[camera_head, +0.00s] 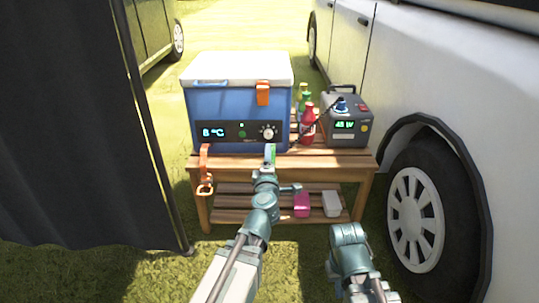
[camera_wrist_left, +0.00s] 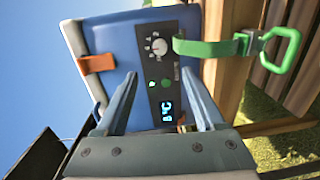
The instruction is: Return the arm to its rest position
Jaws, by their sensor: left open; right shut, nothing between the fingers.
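My left arm reaches up the middle of the head view to the front of the blue cooler (camera_head: 215,107). My left gripper (camera_head: 268,170) is near the green strap (camera_head: 270,152) at the cooler's lower front edge. In the left wrist view, the left gripper (camera_wrist_left: 159,73) is open and empty, its fingers pointing at the cooler's control panel (camera_wrist_left: 160,68). The green strap with its ring (camera_wrist_left: 205,48) lies outside the fingers, to their right. My right gripper (camera_head: 348,237) is shut and empty, low in front of the table's right side.
The cooler stands on a slatted wooden table (camera_head: 345,172). An orange strap (camera_head: 205,168) hangs at its left. Bottles (camera_head: 307,122) and a grey power box (camera_head: 347,130) stand at right. A white vehicle (camera_head: 460,85) is close on the right, a dark curtain (camera_head: 70,140) on the left.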

